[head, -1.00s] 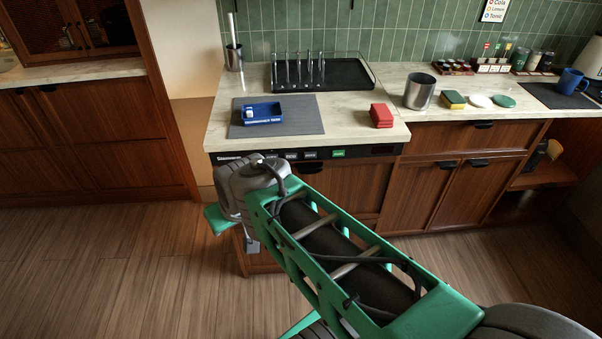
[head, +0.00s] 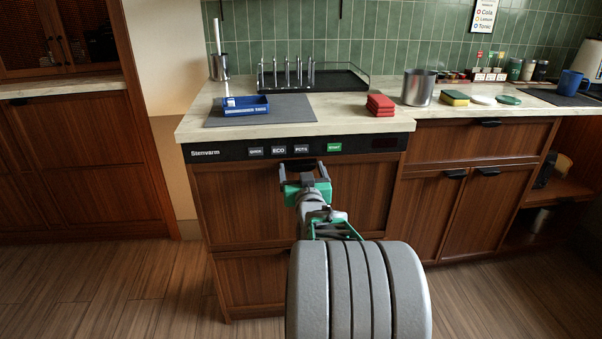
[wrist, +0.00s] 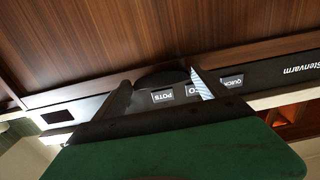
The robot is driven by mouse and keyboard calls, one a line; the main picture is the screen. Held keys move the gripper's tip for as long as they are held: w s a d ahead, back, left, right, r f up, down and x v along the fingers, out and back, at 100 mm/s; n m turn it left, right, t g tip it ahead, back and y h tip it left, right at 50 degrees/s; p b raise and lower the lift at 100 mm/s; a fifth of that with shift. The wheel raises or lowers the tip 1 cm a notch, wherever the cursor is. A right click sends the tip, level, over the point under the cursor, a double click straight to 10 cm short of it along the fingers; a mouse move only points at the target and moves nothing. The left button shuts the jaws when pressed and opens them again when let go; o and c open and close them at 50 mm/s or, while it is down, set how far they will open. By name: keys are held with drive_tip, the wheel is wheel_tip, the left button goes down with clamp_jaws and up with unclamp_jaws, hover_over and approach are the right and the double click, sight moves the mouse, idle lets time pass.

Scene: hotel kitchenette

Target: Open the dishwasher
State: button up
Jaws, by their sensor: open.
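The dishwasher is wood-fronted, and its door (head: 236,205) is closed under the counter. Its black control panel (head: 222,152) reads "Stenvarm" and has QUICK, ECO, POTS and a green START button. A dark handle (head: 298,164) sits at the top middle of the door, mostly behind my gripper in the head view. My gripper (head: 305,176) is open in front of it. In the wrist view, which is upside down, the handle (wrist: 164,77) shows as a dark curve between the fingertips of my gripper (wrist: 160,90). I cannot tell whether they touch it.
Closed cabinets (head: 480,195) stand to the right. The floor at left (head: 110,270) is clear.

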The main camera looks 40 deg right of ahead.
drive_tip(key=shift+x, duration=0.8)
drive_tip(key=shift+c, duration=0.3)
clamp_jaws()
